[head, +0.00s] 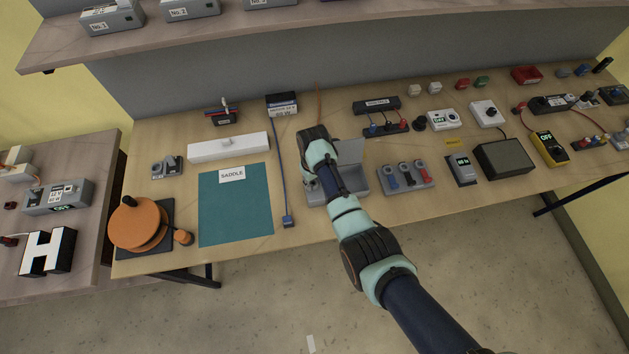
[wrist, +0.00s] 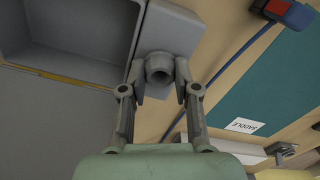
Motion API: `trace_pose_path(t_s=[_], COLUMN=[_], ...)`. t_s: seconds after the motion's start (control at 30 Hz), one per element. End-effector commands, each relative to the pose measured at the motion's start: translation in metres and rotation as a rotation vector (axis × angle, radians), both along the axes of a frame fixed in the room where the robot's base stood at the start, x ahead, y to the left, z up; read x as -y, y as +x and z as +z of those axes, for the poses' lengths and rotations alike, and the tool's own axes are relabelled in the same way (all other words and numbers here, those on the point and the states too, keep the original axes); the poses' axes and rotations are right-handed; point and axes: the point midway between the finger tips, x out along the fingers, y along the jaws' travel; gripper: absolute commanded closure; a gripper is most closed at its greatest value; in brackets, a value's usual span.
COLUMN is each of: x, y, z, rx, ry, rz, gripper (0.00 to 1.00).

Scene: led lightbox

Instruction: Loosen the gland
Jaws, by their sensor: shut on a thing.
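The grey gland (wrist: 158,66) is a short round fitting with a dark open bore. It sits at the side of a grey open enclosure (wrist: 65,78) in the wrist view. My gripper (wrist: 160,80) has one finger on each side of the gland and is shut on it. In the head view the same enclosure (head: 362,182) stands near the table's front edge, with a lid raised behind it. My arm covers its left part, and the gland and fingertips are hidden there.
A blue cable with a blue plug (head: 289,221) lies left of the enclosure. Further left is the teal SADDLE mat (head: 235,215).

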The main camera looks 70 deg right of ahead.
Motion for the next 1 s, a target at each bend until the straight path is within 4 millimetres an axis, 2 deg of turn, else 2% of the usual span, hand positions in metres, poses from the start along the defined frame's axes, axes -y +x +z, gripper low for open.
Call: trace_pose_path(t_s=[0.23, 0.5, 0.7, 0.93, 0.97, 1.0], x=[0.0003, 0.0004, 0.0002, 0.0004, 0.0004, 0.0004], y=[-0.0001, 0.0000, -0.0002, -0.0001, -0.0001, -0.0001], z=[0.0012, 0.0005, 0.0011, 0.0001, 0.0001, 0.0001], rx=[0.000, 0.000, 0.000, 0.000, 0.000, 0.000], ry=[0.000, 0.000, 0.000, 0.000, 0.000, 0.000], rz=[0.274, 0.309, 0.559, 0.598, 0.598, 0.597], gripper=[1.00, 1.00, 1.00, 1.00, 0.65, 0.58])
